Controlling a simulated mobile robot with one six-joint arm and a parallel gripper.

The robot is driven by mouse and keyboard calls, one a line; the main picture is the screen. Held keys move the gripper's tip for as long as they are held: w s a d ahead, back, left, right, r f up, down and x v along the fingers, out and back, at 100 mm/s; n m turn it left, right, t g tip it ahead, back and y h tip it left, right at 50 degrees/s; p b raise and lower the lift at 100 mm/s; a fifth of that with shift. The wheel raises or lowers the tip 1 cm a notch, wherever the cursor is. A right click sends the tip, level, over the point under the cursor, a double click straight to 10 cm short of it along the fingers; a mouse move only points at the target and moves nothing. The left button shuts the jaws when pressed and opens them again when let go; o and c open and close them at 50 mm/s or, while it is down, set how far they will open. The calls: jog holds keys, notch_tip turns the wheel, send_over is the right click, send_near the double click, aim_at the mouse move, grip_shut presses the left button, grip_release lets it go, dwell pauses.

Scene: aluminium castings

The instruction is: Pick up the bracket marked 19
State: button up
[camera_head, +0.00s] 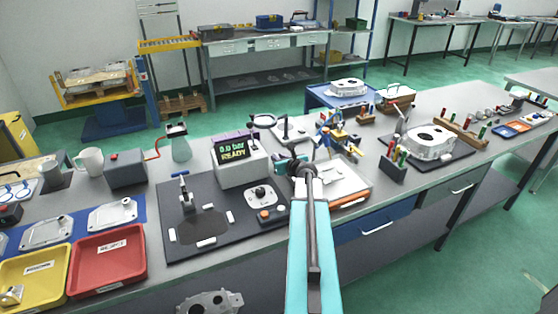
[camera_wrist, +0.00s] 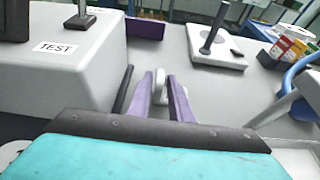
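Two flat grey cast brackets lie on a blue mat at the left of the bench in the head view: one on the left (camera_head: 47,232) and one on the right (camera_head: 112,213). Their markings are too small to read, so I cannot tell which is 19. My gripper (camera_head: 298,165) is well to the right of them, over the bench beside the test box. In the wrist view its two purple fingers (camera_wrist: 161,88) stand apart with a gap between them. A small pale part shows in that gap, and I see nothing gripped.
A red tray (camera_head: 107,287) and a yellow tray (camera_head: 36,252) lie in front of the brackets. The test box (camera_head: 240,163) with a READY display stands between the brackets and my gripper; it also shows in the wrist view (camera_wrist: 85,75). A white mug (camera_head: 90,161) stands behind.

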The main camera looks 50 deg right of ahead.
jog(key=shift+x, duration=1.3)
grip_shut()
